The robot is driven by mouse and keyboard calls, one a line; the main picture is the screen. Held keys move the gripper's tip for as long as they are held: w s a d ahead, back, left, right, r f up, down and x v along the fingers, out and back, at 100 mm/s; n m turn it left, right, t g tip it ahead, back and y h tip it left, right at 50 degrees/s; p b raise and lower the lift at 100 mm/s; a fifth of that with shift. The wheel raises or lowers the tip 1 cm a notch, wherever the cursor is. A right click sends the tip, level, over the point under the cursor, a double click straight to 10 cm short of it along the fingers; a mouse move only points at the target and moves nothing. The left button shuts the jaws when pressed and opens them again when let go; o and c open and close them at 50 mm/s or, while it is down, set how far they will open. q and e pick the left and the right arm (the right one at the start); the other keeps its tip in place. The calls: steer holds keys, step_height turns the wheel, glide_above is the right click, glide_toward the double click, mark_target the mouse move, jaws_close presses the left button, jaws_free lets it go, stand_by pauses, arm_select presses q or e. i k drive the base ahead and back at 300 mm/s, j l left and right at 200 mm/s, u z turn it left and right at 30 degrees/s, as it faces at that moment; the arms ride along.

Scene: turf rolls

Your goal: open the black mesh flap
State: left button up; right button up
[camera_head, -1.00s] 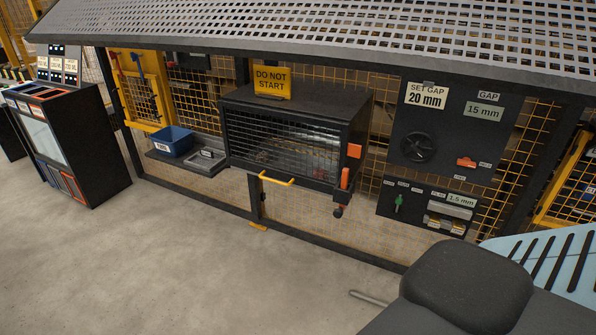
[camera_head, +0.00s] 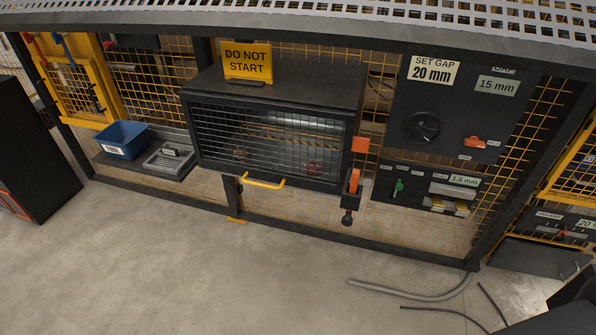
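The black mesh flap (camera_head: 270,143) is the front of a black box under the perforated canopy, and it looks shut. A yellow handle (camera_head: 263,181) sits at its lower edge, left of the middle. An orange block (camera_head: 360,145) is at the box's right side, with an orange-and-black latch-like part (camera_head: 353,185) below it. Dark shapes and a reddish one show dimly behind the mesh. Neither of my grippers is in view.
A yellow "DO NOT START" sign (camera_head: 248,63) stands on the box. A blue bin (camera_head: 123,140) is on a shelf to the left. A control panel (camera_head: 446,120) is to the right. Grey hose (camera_head: 410,296) and dark cables lie on the floor at right. The floor in front is otherwise clear.

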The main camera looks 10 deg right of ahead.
mark_target(351, 143)
steer(key=i+j+z, duration=0.2)
steer(key=i+z, duration=0.25)
steer(key=i+j+z, duration=0.45)
steer(key=k+l, duration=0.05)
